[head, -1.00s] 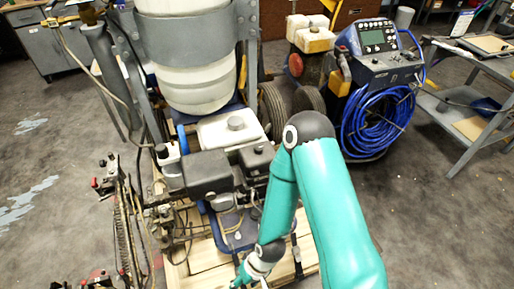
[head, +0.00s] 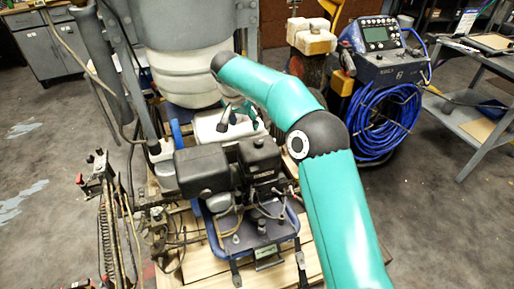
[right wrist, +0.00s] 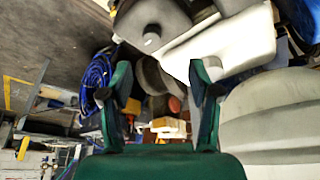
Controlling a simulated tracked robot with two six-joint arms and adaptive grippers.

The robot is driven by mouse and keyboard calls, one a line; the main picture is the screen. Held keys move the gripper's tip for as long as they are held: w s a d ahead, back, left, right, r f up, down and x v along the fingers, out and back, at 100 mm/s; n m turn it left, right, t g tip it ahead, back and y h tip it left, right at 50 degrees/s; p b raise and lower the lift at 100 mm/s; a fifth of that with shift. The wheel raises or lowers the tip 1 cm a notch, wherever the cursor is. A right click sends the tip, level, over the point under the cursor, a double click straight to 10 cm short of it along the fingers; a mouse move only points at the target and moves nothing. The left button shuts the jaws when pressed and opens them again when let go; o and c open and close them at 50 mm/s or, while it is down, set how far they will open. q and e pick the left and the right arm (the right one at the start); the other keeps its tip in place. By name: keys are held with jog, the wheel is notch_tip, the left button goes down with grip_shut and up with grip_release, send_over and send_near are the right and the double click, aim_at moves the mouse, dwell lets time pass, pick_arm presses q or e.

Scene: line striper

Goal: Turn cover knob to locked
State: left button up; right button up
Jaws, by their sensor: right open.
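A black engine cover (head: 260,160) sits on the striper's engine, with a small round knob (head: 258,142) on top. In the right wrist view a dark cover (right wrist: 165,14) with a round knob (right wrist: 152,38) shows at the top edge; its turn position cannot be read. My right gripper (head: 240,120) is open and empty above the white tank (head: 208,128), just behind the cover in the head view. Its two spread fingers (right wrist: 160,80) show in the right wrist view, apart from the knob. My left gripper is not in view.
A large ribbed white container (head: 190,65) stands behind the engine. A blue machine with a coiled blue hose (head: 385,120) stands to the right, beside a grey shelf table (head: 455,115). Levers and hoses (head: 110,215) crowd the left. Bare floor lies at the right front.

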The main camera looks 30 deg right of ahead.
aim_at(258, 142)
jog(key=shift+m+h, duration=0.3)
jog(key=shift+m, duration=0.2)
jog(key=x, duration=0.5)
jog(key=d+x, duration=0.1)
jog(key=x, duration=0.4)
jog(key=b+x, duration=0.1)
jog(key=x, duration=0.4)
jog(key=shift+d+r, duration=0.25)
jog(key=shift+d, duration=0.1)
